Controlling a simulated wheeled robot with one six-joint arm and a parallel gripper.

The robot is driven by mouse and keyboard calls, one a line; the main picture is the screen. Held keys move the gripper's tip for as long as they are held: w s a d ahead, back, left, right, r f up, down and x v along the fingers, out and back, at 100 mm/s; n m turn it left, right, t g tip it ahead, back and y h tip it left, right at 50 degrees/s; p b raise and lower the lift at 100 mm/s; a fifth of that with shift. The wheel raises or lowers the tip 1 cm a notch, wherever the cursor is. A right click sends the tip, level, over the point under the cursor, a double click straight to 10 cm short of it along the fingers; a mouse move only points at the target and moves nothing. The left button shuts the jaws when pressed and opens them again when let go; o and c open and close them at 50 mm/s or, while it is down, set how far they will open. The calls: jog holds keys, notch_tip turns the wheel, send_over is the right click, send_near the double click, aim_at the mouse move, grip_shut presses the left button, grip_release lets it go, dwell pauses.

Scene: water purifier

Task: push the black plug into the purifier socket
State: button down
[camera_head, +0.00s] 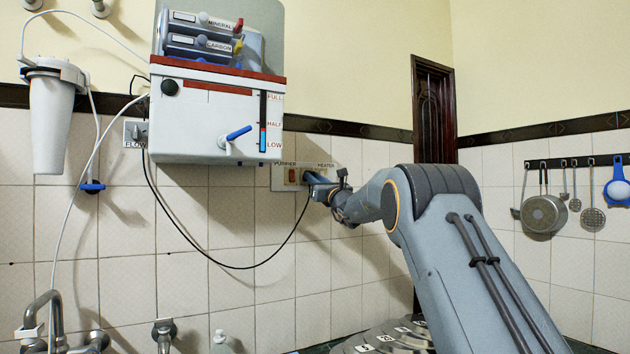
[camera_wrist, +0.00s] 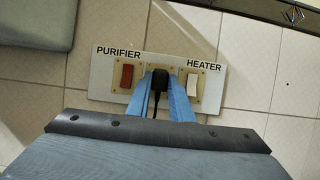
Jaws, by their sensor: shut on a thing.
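The black plug (camera_wrist: 160,78) is between the two blue fingers of my gripper (camera_wrist: 161,84), which is shut on it. In the wrist view it is in front of the middle plate of the white socket panel (camera_wrist: 101,79), covering the socket there. I cannot tell whether it touches the socket or how deep it sits. In the head view my gripper (camera_head: 314,179) is at the panel (camera_head: 281,185) and hides the plug. The black cord (camera_head: 215,263) hangs in a loop from the water purifier (camera_head: 200,125) to my gripper.
A red switch (camera_wrist: 126,75) under PURIFIER is left of the plug, and a white switch (camera_wrist: 192,84) under HEATER is right. The purifier body overhangs up and left of the panel. A faucet (camera_head: 45,315) is low at left; utensils (camera_head: 545,213) hang at right.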

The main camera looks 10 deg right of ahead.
jog(key=shift+w+a, duration=0.1)
jog(key=shift+w, duration=0.15)
jog(key=c, duration=1.5)
grip_release()
jog(key=shift+b+v, duration=1.65)
jog(key=shift+v, duration=2.25)
